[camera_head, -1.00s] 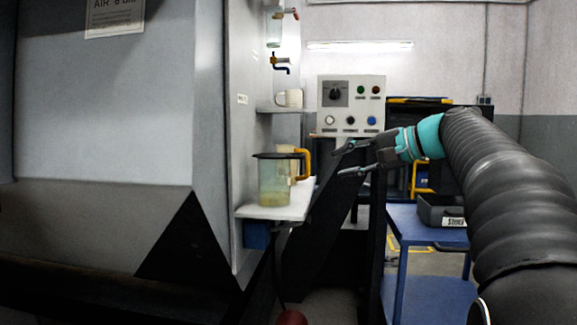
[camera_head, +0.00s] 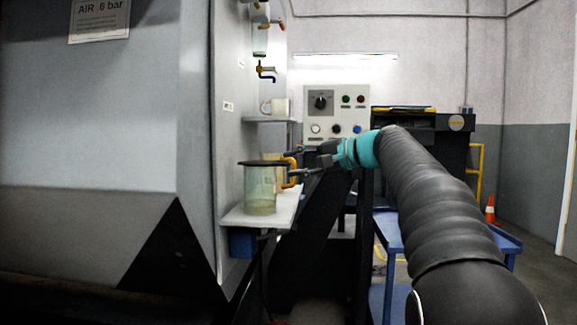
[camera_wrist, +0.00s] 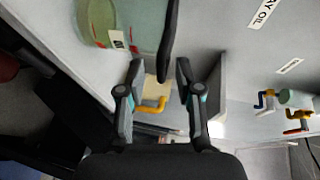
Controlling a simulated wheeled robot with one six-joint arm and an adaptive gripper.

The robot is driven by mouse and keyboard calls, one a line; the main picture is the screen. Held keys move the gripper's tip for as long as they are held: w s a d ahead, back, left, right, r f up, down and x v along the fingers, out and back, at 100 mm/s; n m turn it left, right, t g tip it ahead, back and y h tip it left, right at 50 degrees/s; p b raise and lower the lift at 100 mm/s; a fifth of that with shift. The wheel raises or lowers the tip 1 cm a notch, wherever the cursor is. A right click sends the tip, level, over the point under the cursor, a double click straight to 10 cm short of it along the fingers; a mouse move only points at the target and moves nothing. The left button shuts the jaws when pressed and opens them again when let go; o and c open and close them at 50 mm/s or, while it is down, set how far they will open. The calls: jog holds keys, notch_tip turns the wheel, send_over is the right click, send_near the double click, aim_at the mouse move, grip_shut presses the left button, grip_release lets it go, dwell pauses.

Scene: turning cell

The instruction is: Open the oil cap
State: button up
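A translucent vessel (camera_head: 261,190) with a flat dark lid (camera_head: 263,163), probably the oil cap, stands on a white shelf. An orange handle (camera_head: 291,172) shows at its right side. In the wrist view the vessel (camera_wrist: 97,22) is at the upper left, its dark lid (camera_wrist: 168,42) edge-on. There the orange handle (camera_wrist: 152,106) joins a beige piece (camera_wrist: 157,89), seen between my fingers. My gripper (camera_head: 297,163) is open and empty in the wrist view (camera_wrist: 159,68), its fingers at the handle and near the lid; contact cannot be told.
The white shelf (camera_head: 237,219) juts from a grey machine wall. A control panel (camera_head: 335,112) stands behind my gripper. A blue cart (camera_head: 388,232) is at the right.

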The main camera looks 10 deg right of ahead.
jog(key=shift+x, duration=1.15)
grip_shut()
